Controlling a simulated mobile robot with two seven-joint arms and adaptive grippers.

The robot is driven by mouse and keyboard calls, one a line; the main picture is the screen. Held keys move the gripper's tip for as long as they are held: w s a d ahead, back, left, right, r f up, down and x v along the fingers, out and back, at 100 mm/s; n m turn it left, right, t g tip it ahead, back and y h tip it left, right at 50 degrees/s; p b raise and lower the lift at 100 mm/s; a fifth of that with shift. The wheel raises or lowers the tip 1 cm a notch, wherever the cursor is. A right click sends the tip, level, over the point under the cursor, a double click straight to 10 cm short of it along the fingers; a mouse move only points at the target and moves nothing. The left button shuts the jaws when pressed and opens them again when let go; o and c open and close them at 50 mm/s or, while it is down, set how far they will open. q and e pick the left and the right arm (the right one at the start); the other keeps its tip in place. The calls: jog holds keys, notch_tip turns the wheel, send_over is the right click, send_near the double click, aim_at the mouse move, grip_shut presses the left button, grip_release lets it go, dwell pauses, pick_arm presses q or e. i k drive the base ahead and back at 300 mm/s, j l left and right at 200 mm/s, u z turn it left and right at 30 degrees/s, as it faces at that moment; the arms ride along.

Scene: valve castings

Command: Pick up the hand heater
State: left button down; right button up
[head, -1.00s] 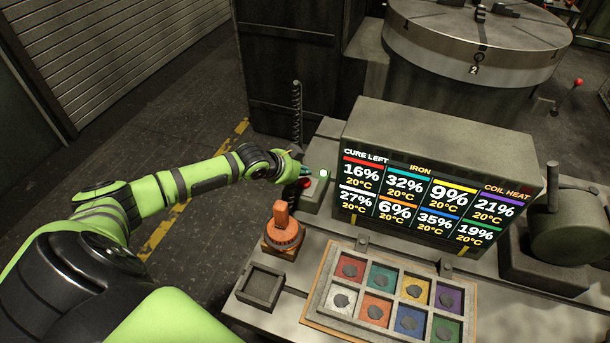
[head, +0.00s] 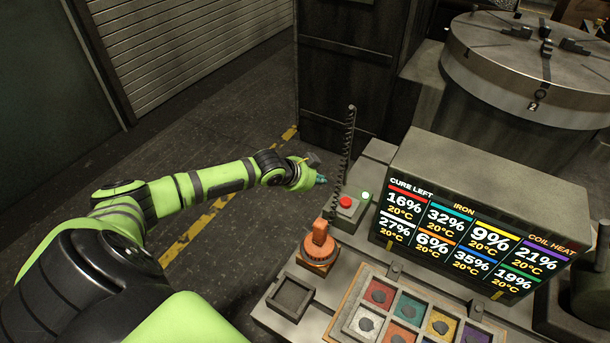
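An orange device with an upright handle (head: 319,243), which looks like the hand heater, sits on a small square base at the bench's left edge. A dark coiled cord (head: 346,150) hangs from a thin post top and runs down toward it. My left gripper (head: 318,174) is beyond the orange device, left of the cord, and apart from the device. It is small here, and its finger opening cannot be made out. No object shows in it. My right gripper is out of view.
A display (head: 470,215) is to the right. An empty square tray (head: 290,297) and a compartment tray with dark lumps (head: 360,338) lie in front.

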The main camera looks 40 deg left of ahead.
aim_at(318, 249)
jog(key=u, duration=1)
